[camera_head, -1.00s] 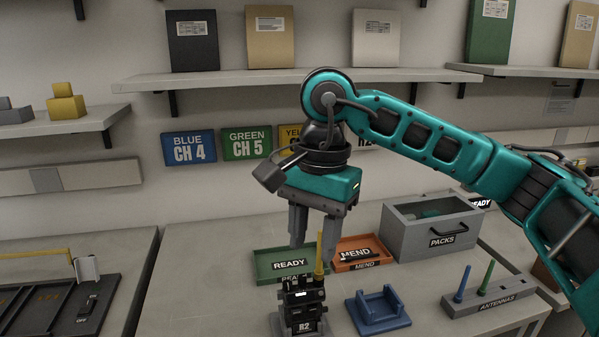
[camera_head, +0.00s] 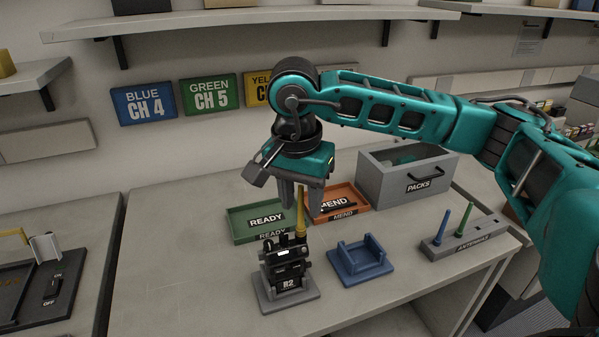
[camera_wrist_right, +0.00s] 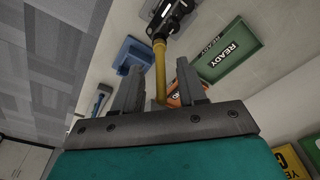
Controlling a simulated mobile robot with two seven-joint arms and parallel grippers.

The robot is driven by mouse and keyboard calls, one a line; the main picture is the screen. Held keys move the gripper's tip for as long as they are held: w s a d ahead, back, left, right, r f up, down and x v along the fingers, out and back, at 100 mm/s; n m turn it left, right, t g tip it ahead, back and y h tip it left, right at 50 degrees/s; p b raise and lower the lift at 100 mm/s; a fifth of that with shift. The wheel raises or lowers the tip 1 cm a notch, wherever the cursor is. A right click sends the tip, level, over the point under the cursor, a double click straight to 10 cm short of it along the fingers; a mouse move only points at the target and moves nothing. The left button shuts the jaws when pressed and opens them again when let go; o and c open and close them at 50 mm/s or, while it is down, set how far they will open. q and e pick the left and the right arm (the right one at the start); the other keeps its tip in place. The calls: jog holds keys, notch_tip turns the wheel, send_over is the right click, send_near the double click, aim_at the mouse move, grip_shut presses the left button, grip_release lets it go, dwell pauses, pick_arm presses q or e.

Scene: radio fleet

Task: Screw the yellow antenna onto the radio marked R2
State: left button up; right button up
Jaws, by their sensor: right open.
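The black radio marked R2 (camera_head: 286,266) stands upright in a grey stand at the front of the table. The yellow antenna (camera_head: 300,214) stands upright on top of the radio; I cannot tell how tightly it is seated. In the right wrist view, the antenna (camera_wrist_right: 160,70) runs from the radio (camera_wrist_right: 172,16) down to between my fingers. My right gripper (camera_head: 301,212) is open, pointing down above the radio, with the antenna's upper end near or between its fingertips and no finger clearly touching it. My left gripper does not show.
An empty blue cradle (camera_head: 361,262) stands right of the radio. Behind are the green READY tray (camera_head: 238,230), the orange MEND tray (camera_head: 350,191) and the grey PACKS bin (camera_head: 400,180). The antenna rack (camera_head: 462,241) at right holds a blue and a green antenna.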

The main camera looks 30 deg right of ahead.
aim_at(301, 214)
jog(key=shift+w+d+f, duration=0.1)
jog(key=shift+f, duration=1.15)
jog(key=shift+c, duration=0.3)
grip_shut()
